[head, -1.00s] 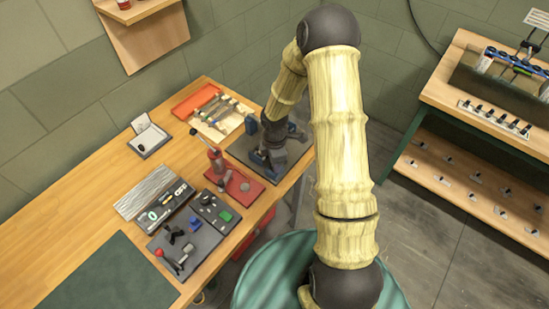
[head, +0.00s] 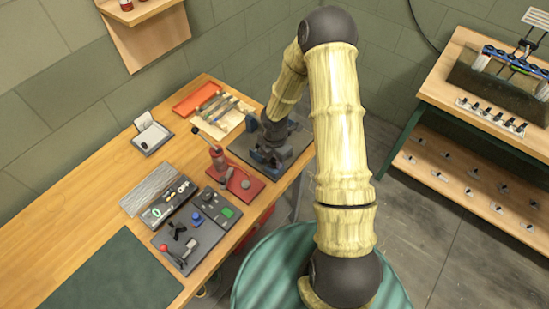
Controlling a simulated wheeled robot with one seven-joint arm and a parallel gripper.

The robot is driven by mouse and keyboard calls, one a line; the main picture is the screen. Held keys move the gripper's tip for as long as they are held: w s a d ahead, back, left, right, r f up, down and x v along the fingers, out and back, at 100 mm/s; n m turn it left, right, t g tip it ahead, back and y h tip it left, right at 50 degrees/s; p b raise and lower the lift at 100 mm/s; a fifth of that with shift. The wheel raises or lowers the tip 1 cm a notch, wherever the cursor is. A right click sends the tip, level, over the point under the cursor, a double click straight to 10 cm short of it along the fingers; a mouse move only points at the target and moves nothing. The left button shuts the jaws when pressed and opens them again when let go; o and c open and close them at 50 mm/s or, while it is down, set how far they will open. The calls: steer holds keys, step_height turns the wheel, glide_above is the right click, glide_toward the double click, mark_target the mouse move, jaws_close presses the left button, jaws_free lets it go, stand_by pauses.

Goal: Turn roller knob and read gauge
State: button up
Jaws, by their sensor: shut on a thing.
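My gripper (head: 266,152) is at the end of the arm, low over a dark plate (head: 243,146) at the bench's right edge. It is shut on part of the dark blue-grey device (head: 283,155) there. The arm end hides part of the contact, so I cannot tell the roller knob apart from the device. No round gauge face can be made out.
A red base with an upright lever (head: 243,185) stands close left of my gripper. A tool tray (head: 222,120), a lever panel (head: 178,245) and a small box with a white card (head: 150,135) share the bench.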

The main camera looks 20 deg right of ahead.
mark_target(274, 161)
steer(key=shift+w, duration=0.1)
steer(key=o, duration=1)
step_height(274, 161, up, 18)
steer(key=shift+f, duration=0.25)
